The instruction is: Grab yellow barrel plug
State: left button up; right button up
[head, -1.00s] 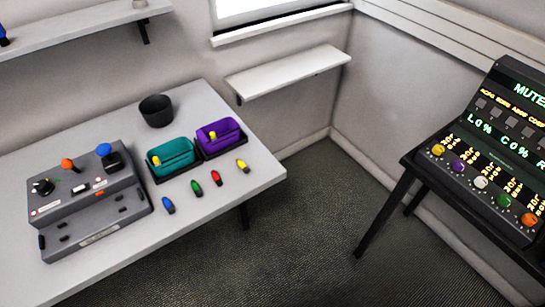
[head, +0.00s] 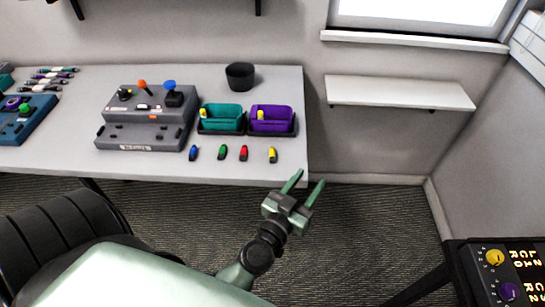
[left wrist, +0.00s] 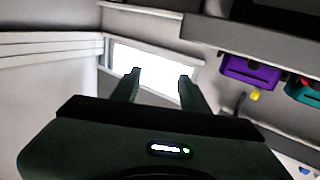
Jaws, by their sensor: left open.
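The yellow barrel plug (head: 272,155) lies near the table's front edge, in front of the purple bin (head: 271,119), at the right end of a row with red (head: 243,153), green (head: 222,152) and blue (head: 194,153) plugs. My left gripper (head: 309,178) is open and empty, right of the yellow plug and off the table's front right corner. In the left wrist view, its fingers (left wrist: 159,74) point toward the bright window, with nothing between them. A small yellow piece (left wrist: 254,96) shows right of them, by the purple bin (left wrist: 250,70). My right gripper is out of view.
The teal bin (head: 221,117) and the purple bin each hold a yellow piece. A grey control box (head: 147,130) and a black cup (head: 240,76) stand on the table (head: 60,155). A chair (head: 50,240) is at the lower left, a console (head: 500,270) at the lower right.

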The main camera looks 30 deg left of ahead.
pick_arm(q)
jog(key=a+r+n+y, duration=0.2)
jog(key=a+r+y, duration=0.1)
jog(key=a, duration=0.1)
jog(key=n+g+y, duration=0.4)
jog(key=y, duration=0.1)
send_near(272, 156)
jog(key=shift+w+a, duration=0.7)
jog(key=shift+w, duration=0.05)
jog(key=x, duration=0.7)
jog(key=shift+w+f, duration=0.3)
jog(key=shift+w, duration=0.1)
jog(key=shift+c, duration=0.4)
grip_shut()
